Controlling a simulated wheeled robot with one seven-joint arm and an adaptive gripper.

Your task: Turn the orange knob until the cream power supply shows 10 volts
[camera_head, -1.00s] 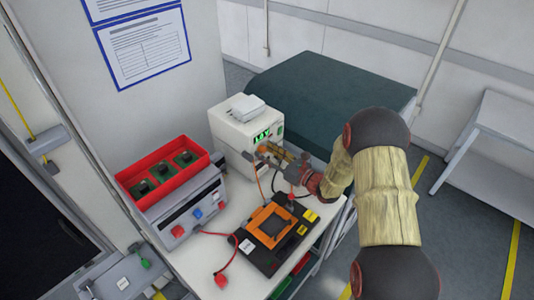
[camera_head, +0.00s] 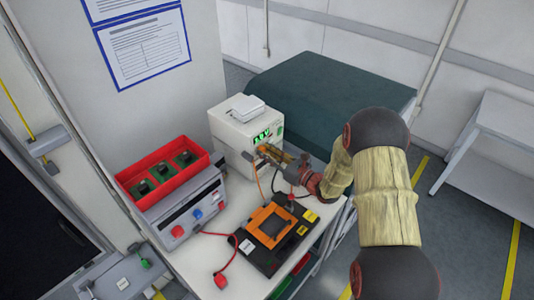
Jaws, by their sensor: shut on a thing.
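The cream power supply (camera_head: 232,133) stands at the back of the trolley top, against the pale panel. Its green lit display (camera_head: 262,135) faces my gripper, but the digits are too small to read surely. My gripper (camera_head: 264,153) reaches in from the right, level with the lower front of the supply. Its jaws are shut on the orange knob, which they mostly hide. An orange lead hangs down from the supply's front, below the jaws.
A black fixture with an orange frame (camera_head: 248,220) lies in front of the supply. A grey box with red and blue knobs (camera_head: 181,215) and a red tray of boards (camera_head: 122,180) stand left. A dark green-topped block (camera_head: 330,85) is behind my arm.

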